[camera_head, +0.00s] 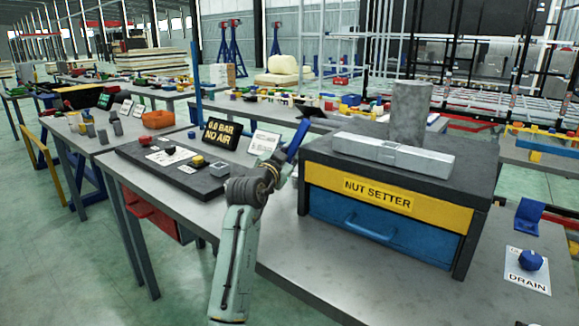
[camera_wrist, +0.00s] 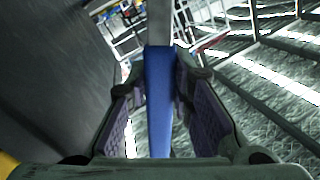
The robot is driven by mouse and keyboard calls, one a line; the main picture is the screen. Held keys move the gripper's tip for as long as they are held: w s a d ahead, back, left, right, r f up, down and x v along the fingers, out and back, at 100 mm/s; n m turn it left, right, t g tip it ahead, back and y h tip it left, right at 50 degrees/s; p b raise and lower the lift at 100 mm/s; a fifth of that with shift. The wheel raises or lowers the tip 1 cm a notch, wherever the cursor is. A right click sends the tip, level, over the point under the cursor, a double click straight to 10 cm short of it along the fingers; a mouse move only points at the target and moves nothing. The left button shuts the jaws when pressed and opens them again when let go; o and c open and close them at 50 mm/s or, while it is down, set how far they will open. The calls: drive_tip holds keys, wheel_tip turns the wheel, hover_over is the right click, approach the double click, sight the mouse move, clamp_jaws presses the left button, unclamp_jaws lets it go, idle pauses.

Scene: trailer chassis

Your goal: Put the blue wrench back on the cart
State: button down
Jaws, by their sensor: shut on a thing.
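The blue wrench (camera_wrist: 160,105) runs lengthwise between the two finger pads of my gripper (camera_wrist: 160,118) in the wrist view, its grey end pointing away. In the head view the blue handle (camera_head: 298,139) stands tilted above my gripper (camera_head: 284,162), beside the left edge of the cabinet. My gripper is shut on the wrench. I cannot tell which piece is the cart; a cabinet (camera_head: 385,240) with a dark top, a yellow "NUT SETTER" band and a blue drawer stands right of my gripper.
A grey bar-shaped part (camera_head: 392,153) and a grey cylinder (camera_head: 410,110) stand on the cabinet top. A dark panel (camera_head: 180,170) with buttons and a "NO AIR" sign (camera_head: 221,133) lie left. A blue knob (camera_head: 530,260) sits by the "DRAIN" label at right.

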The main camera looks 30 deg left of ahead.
wheel_tip(320, 180, down, 3)
drive_tip(key=shift+f+p, duration=0.2)
drive_tip(key=shift+p, duration=0.2)
drive_tip(key=shift+f, duration=0.1)
drive_tip(key=shift+f, duration=0.1)
drive_tip(key=shift+f+b, duration=0.15)
drive_tip(key=shift+b, duration=0.2)
drive_tip(key=c, duration=1.4)
unclamp_jaws()
